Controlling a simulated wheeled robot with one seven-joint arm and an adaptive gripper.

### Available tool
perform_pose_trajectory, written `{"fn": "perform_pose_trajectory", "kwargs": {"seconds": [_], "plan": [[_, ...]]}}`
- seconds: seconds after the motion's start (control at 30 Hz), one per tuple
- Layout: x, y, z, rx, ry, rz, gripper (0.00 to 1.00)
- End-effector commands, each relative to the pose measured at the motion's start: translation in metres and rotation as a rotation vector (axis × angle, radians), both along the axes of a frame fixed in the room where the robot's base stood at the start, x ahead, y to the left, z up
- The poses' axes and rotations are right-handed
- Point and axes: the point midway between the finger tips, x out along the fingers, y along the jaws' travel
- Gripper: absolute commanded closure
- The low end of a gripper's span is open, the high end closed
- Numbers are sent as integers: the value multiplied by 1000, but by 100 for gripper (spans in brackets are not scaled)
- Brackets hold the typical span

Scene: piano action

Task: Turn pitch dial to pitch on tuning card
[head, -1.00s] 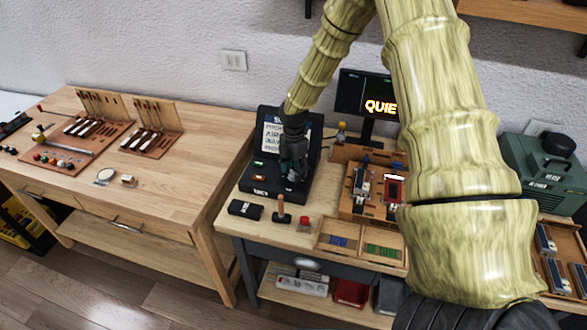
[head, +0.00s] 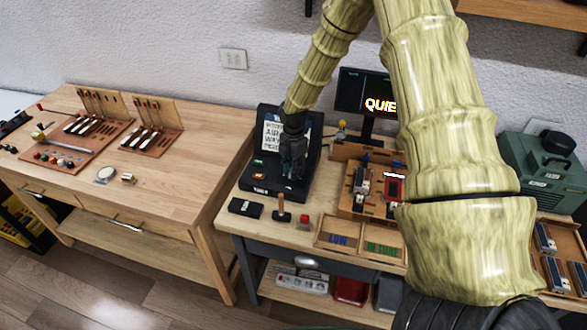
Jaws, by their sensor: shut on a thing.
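My gripper (head: 292,168) is at the front face of a black upright device (head: 268,178) on the right-hand bench. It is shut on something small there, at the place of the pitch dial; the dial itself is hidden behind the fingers. A white card with dark lettering (head: 271,136) stands on the device's back panel, just left of my gripper. The lettering is partly covered by my wrist, so I cannot read the pitch in full.
A dark display (head: 350,92) reading "QUIE" stands behind, partly covered by my arm. A black box (head: 245,208), a wooden-handled tool (head: 281,207) and a red-topped item (head: 304,221) lie in front. Sorting trays (head: 328,248) and a wooden fixture (head: 347,203) are to the right.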

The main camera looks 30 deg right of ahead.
Motion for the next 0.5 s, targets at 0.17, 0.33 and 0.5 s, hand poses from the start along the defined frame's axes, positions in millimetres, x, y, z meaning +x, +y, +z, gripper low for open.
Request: {"fn": "perform_pose_trajectory", "kwargs": {"seconds": [0.17,0.33,0.5], "plan": [[0,0,0,0,0,-75,96],[0,0,-1,0,1,-201,96],[0,0,-1,-1,1,-358,96]]}}
